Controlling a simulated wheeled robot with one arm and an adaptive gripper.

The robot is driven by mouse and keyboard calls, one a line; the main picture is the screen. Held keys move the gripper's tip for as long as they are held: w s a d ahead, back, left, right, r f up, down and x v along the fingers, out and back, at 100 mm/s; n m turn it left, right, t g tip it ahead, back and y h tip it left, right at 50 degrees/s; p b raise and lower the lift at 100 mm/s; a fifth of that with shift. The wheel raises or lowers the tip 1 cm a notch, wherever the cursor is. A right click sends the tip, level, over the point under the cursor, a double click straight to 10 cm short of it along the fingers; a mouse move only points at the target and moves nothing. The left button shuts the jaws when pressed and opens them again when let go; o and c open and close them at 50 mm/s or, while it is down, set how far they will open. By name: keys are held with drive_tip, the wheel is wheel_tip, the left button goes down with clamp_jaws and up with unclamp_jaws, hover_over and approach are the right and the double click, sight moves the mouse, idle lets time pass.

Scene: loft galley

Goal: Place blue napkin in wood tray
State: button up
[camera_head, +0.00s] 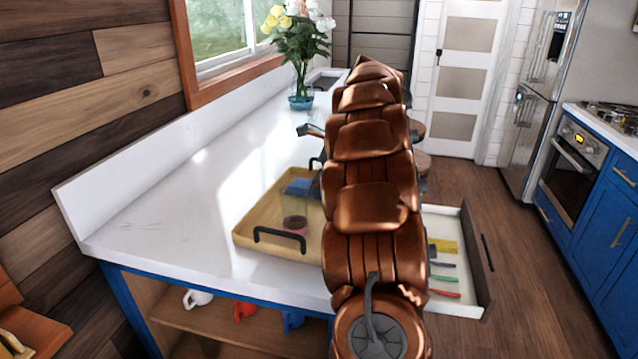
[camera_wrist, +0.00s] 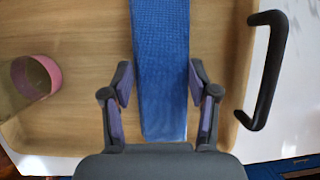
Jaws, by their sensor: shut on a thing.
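The wood tray (camera_head: 262,215) lies on the white counter, with dark handles; its inside and rim (camera_wrist: 225,110) fill most of the wrist view. The blue napkin (camera_head: 300,187) shows in the head view at the tray's far part, partly hidden by my arm. In the wrist view the napkin (camera_wrist: 160,50) is a long folded strip running between my fingers, over the tray floor. My gripper (camera_wrist: 160,84) is shut on the napkin. Whether the napkin touches the tray floor I cannot tell. My gripper is hidden behind my arm in the head view.
A pink-rimmed cup (camera_head: 294,224) is in the tray, left of my gripper in the wrist view (camera_wrist: 38,77). A flower vase (camera_head: 300,95) stands farther back. An open drawer (camera_head: 470,285) with utensils juts out at right. The counter left of the tray is clear.

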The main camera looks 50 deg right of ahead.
drive_tip(key=shift+f, duration=0.15)
drive_tip(key=shift+f, duration=0.1)
drive_tip(key=o, duration=1.1)
drive_tip(key=shift+b+v, duration=0.55)
drive_tip(key=shift+v, duration=5.5)
drive_tip(key=shift+s, duration=0.1)
drive_tip(key=shift+a, duration=0.15)
